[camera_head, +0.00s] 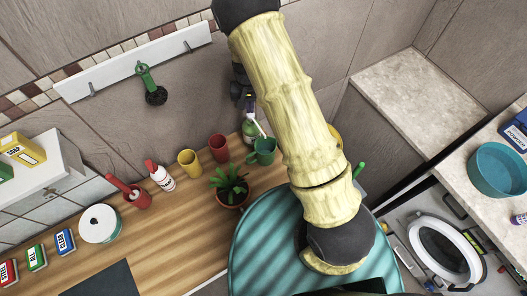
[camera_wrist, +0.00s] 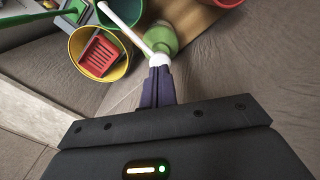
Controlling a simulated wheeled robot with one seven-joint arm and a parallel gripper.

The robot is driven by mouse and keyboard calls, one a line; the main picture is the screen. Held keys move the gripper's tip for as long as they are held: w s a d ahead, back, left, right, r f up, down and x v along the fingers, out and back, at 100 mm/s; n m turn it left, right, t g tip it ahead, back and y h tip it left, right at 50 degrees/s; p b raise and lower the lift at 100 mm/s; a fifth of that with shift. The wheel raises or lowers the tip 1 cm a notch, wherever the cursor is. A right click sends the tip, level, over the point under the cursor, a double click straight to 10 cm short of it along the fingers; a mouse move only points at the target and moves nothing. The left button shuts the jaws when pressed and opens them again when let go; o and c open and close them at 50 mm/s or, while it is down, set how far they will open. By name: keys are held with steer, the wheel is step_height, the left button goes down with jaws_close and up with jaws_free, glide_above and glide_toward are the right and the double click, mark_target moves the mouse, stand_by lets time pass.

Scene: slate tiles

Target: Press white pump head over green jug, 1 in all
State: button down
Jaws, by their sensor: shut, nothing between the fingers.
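A green bottle (camera_wrist: 163,36) with a white pump head (camera_wrist: 158,59) stands upright on the wooden counter; it also shows in the head view (camera_head: 249,132). Its long white spout (camera_wrist: 132,31) reaches over the green jug (camera_wrist: 126,12). In the head view, the green jug (camera_head: 264,152) stands close beside the bottle. My gripper (camera_wrist: 159,71) is shut and empty, fingers pointing down right at the pump head. Its tips appear to meet the head; I cannot tell whether it is pushed down. My gripper also shows in the head view (camera_head: 250,106), partly behind my arm.
A yellow tub (camera_wrist: 78,45) holding a red slotted thing (camera_wrist: 101,53) is close to the jug. Red (camera_head: 219,148) and yellow (camera_head: 189,162) cups and a potted plant (camera_head: 230,186) stand nearby. A striped teal round surface (camera_head: 255,250) lies below my arm.

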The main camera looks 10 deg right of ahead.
steer(key=shift+f, duration=0.1)
stand_by(0.5)
steer(key=shift+w+f+b, duration=0.1)
steer(key=shift+f+b, duration=0.3)
steer(key=shift+f, duration=0.1)
steer(key=shift+f+b, duration=0.5)
steer(key=shift+f, duration=0.45)
steer(key=shift+r, duration=0.1)
steer(key=shift+r+p, duration=0.9)
steer(key=shift+r, duration=0.5)
step_height(320, 180, up, 6)
steer(key=p, duration=0.4)
